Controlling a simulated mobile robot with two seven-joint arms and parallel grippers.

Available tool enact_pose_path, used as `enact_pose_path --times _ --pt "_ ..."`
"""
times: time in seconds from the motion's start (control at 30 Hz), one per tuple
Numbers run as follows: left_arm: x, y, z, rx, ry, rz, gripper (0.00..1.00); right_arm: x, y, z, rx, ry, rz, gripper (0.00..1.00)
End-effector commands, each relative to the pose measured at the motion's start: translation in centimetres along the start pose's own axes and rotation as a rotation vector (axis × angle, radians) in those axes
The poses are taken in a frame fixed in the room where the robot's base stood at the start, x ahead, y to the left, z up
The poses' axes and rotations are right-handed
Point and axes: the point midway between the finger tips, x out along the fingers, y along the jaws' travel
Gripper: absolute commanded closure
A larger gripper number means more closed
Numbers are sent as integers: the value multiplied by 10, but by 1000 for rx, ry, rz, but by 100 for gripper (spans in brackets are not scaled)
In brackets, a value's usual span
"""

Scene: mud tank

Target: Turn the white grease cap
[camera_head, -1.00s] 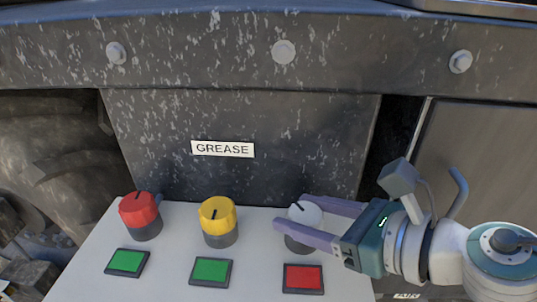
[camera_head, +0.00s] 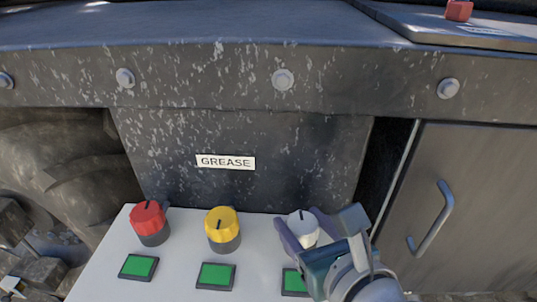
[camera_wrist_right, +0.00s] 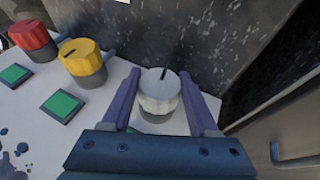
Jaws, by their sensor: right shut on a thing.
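The white grease cap (camera_head: 303,228) stands upright on a dark base at the right end of the light panel (camera_head: 180,240). Its black mark points up and away in the head view. My right gripper (camera_head: 304,221) is shut on the cap, one purple finger on each side. In the right wrist view the cap (camera_wrist_right: 160,88) sits between both fingers. My left gripper is not in view.
A red cap (camera_head: 149,219) and a yellow cap (camera_head: 222,224) stand to the left. Green squares (camera_head: 138,267) lie in front of the caps; the right one (camera_head: 293,281) is partly hidden by my gripper. A dark wall labelled GREASE (camera_head: 226,162) rises behind.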

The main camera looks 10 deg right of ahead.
Motion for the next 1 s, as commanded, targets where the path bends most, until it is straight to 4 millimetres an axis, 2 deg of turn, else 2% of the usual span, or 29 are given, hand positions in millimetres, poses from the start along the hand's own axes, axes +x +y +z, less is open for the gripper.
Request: enact_pose_path --times 0.33,0.37,0.6,0.87,1.0 --pt "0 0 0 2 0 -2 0 0 0 0 1 -1 -2 95" --pt "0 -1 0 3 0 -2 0 0 0 0 1 -1 -2 37" --pt "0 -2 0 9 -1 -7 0 0 0 0 1 -1 -2 10" --pt "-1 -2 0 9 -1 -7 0 -1 0 0 1 0 -1 10" --pt "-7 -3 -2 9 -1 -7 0 -15 0 1 0 1 -1 10"
